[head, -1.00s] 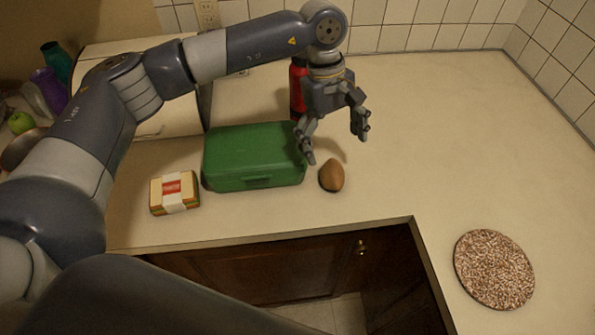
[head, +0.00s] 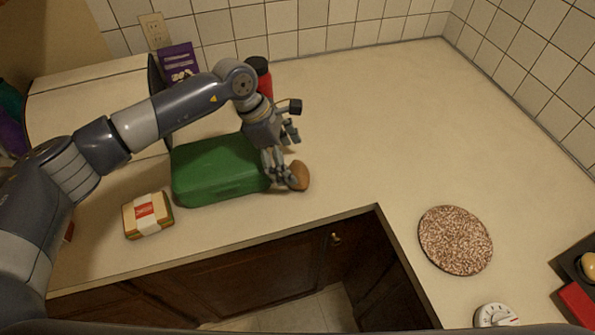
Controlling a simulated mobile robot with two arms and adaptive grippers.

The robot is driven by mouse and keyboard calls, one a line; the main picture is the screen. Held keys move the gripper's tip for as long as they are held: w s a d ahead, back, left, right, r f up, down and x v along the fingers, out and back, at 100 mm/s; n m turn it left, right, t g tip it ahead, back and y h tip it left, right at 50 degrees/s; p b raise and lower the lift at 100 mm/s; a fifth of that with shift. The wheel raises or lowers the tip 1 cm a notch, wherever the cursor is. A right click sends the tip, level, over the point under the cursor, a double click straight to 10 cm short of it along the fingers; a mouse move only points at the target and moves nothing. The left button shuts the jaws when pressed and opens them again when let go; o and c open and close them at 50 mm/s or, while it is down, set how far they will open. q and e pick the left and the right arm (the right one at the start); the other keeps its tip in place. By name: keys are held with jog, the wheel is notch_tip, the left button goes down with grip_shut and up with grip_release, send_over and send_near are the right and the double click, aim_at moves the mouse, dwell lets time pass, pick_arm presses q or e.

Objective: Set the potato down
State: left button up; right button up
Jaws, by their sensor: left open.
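The brown potato (head: 301,174) rests on the counter just right of the green lunch box, near the counter's front edge. My left gripper (head: 291,161) is over and beside it, pointing down, with its fingers apart. One finger overlaps the potato's left side in the head view; I cannot tell whether it touches. My right gripper is not in view.
The green lunch box (head: 212,170) stands close left of the gripper, and a red bottle with a black cap (head: 264,80) stands behind it. A wrapped sandwich (head: 148,215) lies at left. A speckled round trivet (head: 455,240) and a white timer (head: 495,315) are at right.

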aim_at(294, 169)
pick_arm(q)
jog(key=p+x, duration=0.2)
jog(key=x, duration=0.1)
jog(key=shift+s+d+f, duration=0.1)
jog(key=shift+s+d, duration=0.05)
jog(key=shift+s, duration=0.2)
jog(key=shift+d+f, duration=0.2)
jog(key=shift+f, duration=0.35)
jog(key=c, duration=1.3)
